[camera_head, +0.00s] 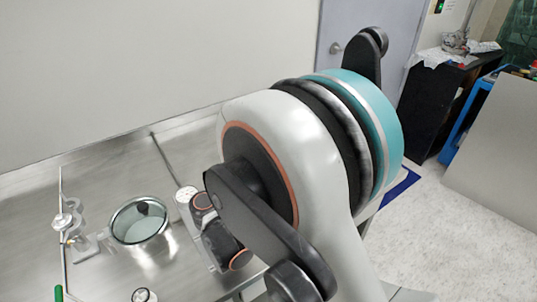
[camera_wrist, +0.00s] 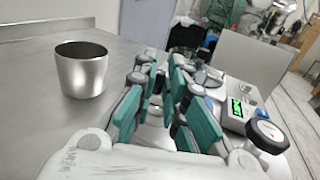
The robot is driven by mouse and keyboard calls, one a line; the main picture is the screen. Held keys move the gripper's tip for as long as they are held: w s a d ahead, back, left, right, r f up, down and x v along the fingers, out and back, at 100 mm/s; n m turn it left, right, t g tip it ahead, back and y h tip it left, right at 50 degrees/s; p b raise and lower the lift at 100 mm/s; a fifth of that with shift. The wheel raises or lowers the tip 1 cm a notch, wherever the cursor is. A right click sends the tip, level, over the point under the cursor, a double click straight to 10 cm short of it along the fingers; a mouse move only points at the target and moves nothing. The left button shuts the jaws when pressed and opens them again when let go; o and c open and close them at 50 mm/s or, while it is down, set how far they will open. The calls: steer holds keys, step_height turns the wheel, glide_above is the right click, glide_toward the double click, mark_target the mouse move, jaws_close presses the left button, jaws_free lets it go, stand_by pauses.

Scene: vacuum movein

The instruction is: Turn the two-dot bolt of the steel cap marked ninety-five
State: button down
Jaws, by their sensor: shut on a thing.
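My gripper (camera_wrist: 164,78) has teal-padded fingers reaching away from the wrist camera. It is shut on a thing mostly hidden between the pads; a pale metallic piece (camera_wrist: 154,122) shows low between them. I cannot tell whether this is the two-dot bolt. No marking of ninety-five and no dots can be read in either view, so I cannot pick out the steel cap. In the head view my arm covers the middle, and the fingers cannot be made out.
A steel cup (camera_wrist: 82,70) stands left of my fingers. A device with a green display (camera_wrist: 236,112) is on the right. In the head view, a round glass-topped piece (camera_head: 140,222), a clamp-like fitting (camera_head: 74,236) and a small white-faced round part (camera_head: 186,194) are on the steel table (camera_head: 105,172).

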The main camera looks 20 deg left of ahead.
steer(key=m+g+h, duration=0.1)
steer(key=m+h, duration=0.1)
steer(key=m+g+h, duration=0.2)
steer(key=h, duration=0.1)
steer(key=a+m+g+h, duration=0.1)
steer(key=m+g+h, duration=0.1)
steer(key=shift+w+a+h, duration=0.1)
steer(key=shift+w+h, duration=0.3)
steer(key=shift+g, duration=0.3)
steer(key=c, duration=1.6)
jaws_free()
steer(key=shift+c, duration=0.2)
steer(key=shift+r, duration=0.1)
step_height(320, 180, up, 10)
